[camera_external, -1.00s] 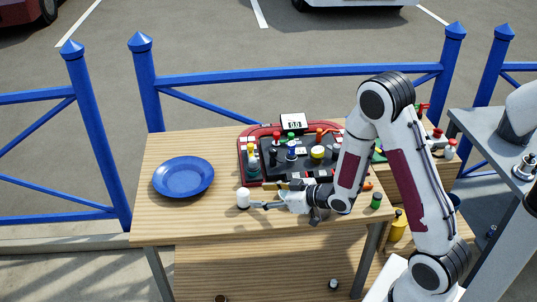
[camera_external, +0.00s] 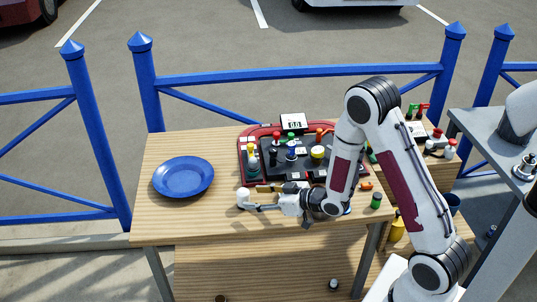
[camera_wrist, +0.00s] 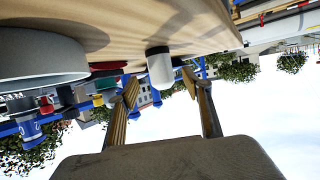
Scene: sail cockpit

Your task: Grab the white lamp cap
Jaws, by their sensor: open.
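The white lamp cap (camera_external: 243,198) stands near the front edge of the wooden table. It also shows in the wrist view (camera_wrist: 160,70), with a dark band at its table end. My gripper (camera_external: 251,206) reaches in low from the right, its fingertips close to the cap. In the wrist view my gripper (camera_wrist: 160,82) is open, with one finger to each side of the cap's line. The cap appears between and just beyond the fingertips. Nothing is held. I cannot tell whether a finger touches the cap.
A blue plate (camera_external: 183,177) lies to the left. A red and black panel (camera_external: 267,160) with several coloured knobs and lamps sits behind my gripper. A green cap (camera_external: 376,200) stands to the right. The wooden table (camera_external: 190,222) is clear at the front left.

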